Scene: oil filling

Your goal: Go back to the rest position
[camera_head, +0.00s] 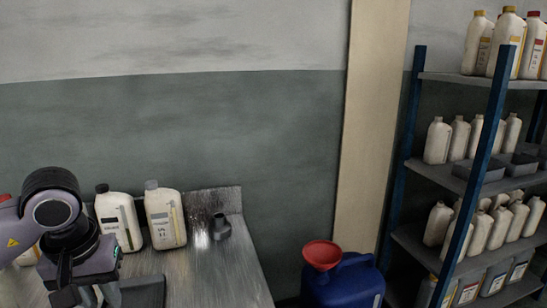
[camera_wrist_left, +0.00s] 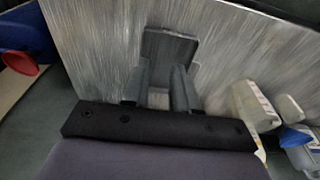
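My left gripper (camera_head: 97,296) is at the lower left of the head view, over the left part of the metal table (camera_head: 205,277). In the left wrist view its two grey fingers (camera_wrist_left: 160,92) are spread with a gap between them, and nothing is held. A dark grey tray-like piece (camera_head: 143,292) lies on the table beside the gripper. It also shows beyond the fingers in the wrist view (camera_wrist_left: 168,48). My right gripper is in neither view.
Two white bottles, one black-capped (camera_head: 118,222) and one grey-capped (camera_head: 165,218), stand at the table's back. A small dark pot (camera_head: 220,228) is beside them. A blue jug (camera_head: 345,283) with a red funnel (camera_head: 322,254) stands right of the table. A bottle-filled shelf (camera_head: 440,175) is farther right.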

